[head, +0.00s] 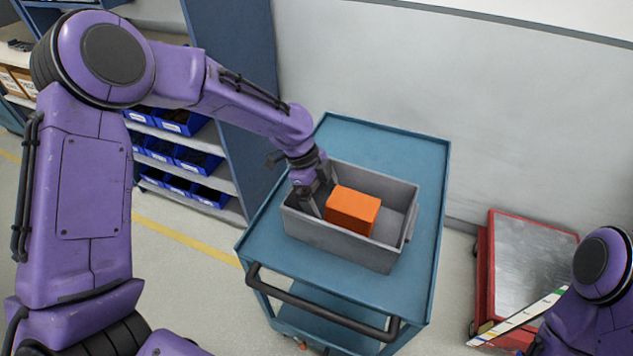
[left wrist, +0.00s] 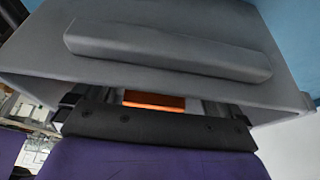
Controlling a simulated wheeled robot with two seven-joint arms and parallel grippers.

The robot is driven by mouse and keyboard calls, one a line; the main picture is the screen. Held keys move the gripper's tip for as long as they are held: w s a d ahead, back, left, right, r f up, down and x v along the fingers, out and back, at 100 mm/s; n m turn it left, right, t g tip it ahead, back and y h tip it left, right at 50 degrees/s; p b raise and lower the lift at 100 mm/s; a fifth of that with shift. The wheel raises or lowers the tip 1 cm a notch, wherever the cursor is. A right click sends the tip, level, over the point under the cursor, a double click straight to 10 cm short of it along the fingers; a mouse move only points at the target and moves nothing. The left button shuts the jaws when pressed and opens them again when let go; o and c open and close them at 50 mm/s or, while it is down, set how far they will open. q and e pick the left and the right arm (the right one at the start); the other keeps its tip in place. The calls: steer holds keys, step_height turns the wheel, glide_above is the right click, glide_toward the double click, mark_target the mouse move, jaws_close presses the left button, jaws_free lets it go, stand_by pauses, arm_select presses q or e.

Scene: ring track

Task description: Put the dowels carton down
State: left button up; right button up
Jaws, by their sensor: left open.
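The dowels carton, an orange box (head: 353,208), sits inside a grey tote (head: 335,244) on the blue cart. My left gripper (head: 318,204) reaches into the tote at the carton's left side, with its jaws open. In the left wrist view, a strip of the orange carton (left wrist: 154,101) shows between the open fingers, below the tote's grey wall (left wrist: 165,50). The fingertips are partly hidden, so I cannot tell whether they touch the carton. My right gripper is not in view; only part of my right arm shows at the lower right.
The blue cart (head: 398,150) has bare top around the tote and a dark handle (head: 322,310) in front. A red-edged platform cart (head: 525,265) stands at the right. Shelves with blue bins (head: 185,160) stand behind at the left.

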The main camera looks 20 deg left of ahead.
arm_select(q)
steer(key=v, duration=0.8)
steer(key=shift+r+b, duration=0.3)
